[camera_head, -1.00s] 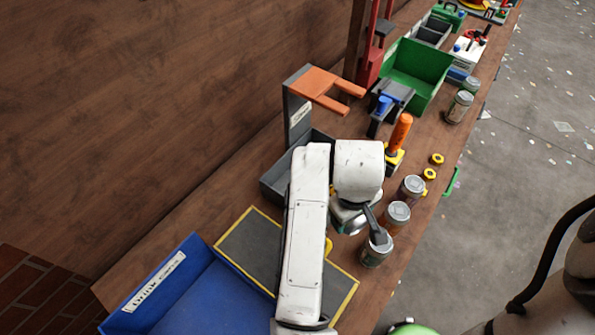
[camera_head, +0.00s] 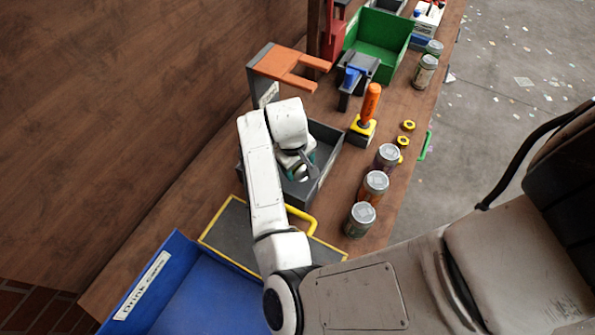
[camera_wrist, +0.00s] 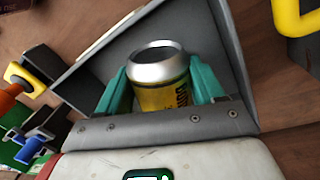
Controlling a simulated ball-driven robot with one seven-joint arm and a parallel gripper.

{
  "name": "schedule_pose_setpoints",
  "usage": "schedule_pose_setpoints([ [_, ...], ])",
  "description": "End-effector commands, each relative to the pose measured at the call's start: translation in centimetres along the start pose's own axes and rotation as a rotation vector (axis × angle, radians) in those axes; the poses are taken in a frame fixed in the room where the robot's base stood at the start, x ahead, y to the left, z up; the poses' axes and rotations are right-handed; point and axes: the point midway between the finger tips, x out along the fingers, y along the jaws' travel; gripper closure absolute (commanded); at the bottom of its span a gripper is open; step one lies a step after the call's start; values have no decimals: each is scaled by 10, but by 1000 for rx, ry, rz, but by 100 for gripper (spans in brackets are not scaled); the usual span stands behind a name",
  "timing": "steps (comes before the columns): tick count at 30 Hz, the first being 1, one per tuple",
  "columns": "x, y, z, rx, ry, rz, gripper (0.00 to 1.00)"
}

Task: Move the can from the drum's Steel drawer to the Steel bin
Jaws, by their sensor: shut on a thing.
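My gripper (camera_head: 300,168) hangs over the open grey bin (camera_head: 328,172), with its lower end within the bin's outline in the head view. In the wrist view the teal fingers of my gripper (camera_wrist: 161,88) are shut on a can (camera_wrist: 158,95) with a bare silver top rim and a yellow label with dark lettering. The can's lower part is hidden by the gripper's grey edge. Grey bin walls (camera_wrist: 110,50) show behind and beside the can. I cannot tell whether the can touches the bin floor. The drum's drawer is not identifiable.
A grey post with orange prongs (camera_head: 290,68) stands behind the bin. Lidded jars (camera_head: 360,218) line the bench's right edge, near an orange-handled tool (camera_head: 369,105). A blue drink-cans bin (camera_head: 205,290) and a yellow-edged dark panel (camera_head: 228,228) lie in front. A green bin (camera_head: 378,35) stands farther back.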

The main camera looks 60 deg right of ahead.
Motion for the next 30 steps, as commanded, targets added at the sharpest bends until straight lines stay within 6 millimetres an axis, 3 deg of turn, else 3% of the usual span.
schedule_pose_setpoints([
  [5, 7, 0, -4, 1, 0, 0, 61],
  [15, 39, -4, -7, 0, 0, 0, 61],
  [30, 43, -5, -7, -1, 0, 2, 61],
])
